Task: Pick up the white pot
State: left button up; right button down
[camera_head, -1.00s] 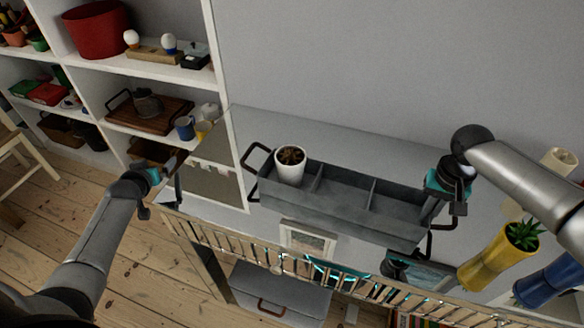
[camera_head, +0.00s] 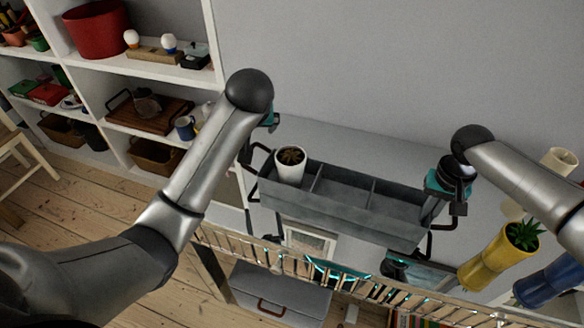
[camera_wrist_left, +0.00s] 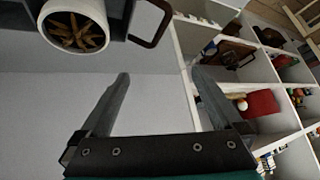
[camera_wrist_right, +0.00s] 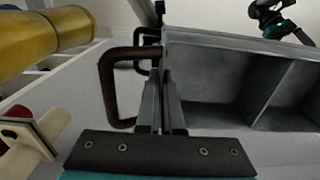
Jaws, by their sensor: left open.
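The white pot (camera_head: 290,165) holds a brownish plant and stands upright in the left compartment of a grey divided tray (camera_head: 330,214). In the left wrist view the pot (camera_wrist_left: 98,22) shows at the top left, with my left gripper (camera_wrist_left: 160,76) open and empty, apart from it. In the head view the left arm partly hides that gripper, near the tray's left handle (camera_head: 256,152). My right gripper (camera_head: 432,208) is at the tray's right end. In the right wrist view its fingers (camera_wrist_right: 162,105) are close together on the tray's end wall, beside the dark handle (camera_wrist_right: 112,85).
A yellow vase (camera_head: 490,262) with a plant and a blue vase (camera_head: 550,282) stand right of the tray. A white shelf (camera_head: 215,50) with several items is at the left. A rail (camera_head: 350,284) runs along the front. The wall is behind.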

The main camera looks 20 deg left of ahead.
aim_at(288, 160)
pick_arm(q)
jog(key=s+d+m+g+h, duration=0.2)
jog(key=s+d+h, duration=0.1)
jog(key=d, duration=0.6)
jog(key=shift+m, duration=0.3)
jog(key=x, duration=0.5)
jog(key=shift+d+f, duration=0.25)
jog(key=shift+f, duration=0.15)
jog(key=shift+w+x, duration=0.15)
jog(key=shift+x, duration=1.35)
jog(key=shift+w+x, duration=0.2)
jog(key=shift+x, duration=1.35)
jog(key=shift+d+r, duration=0.1)
jog(key=shift+d, duration=0.05)
jog(key=c, duration=1.4)
jog(key=shift+r, duration=0.1)
notch_tip(288, 160, up, 10)
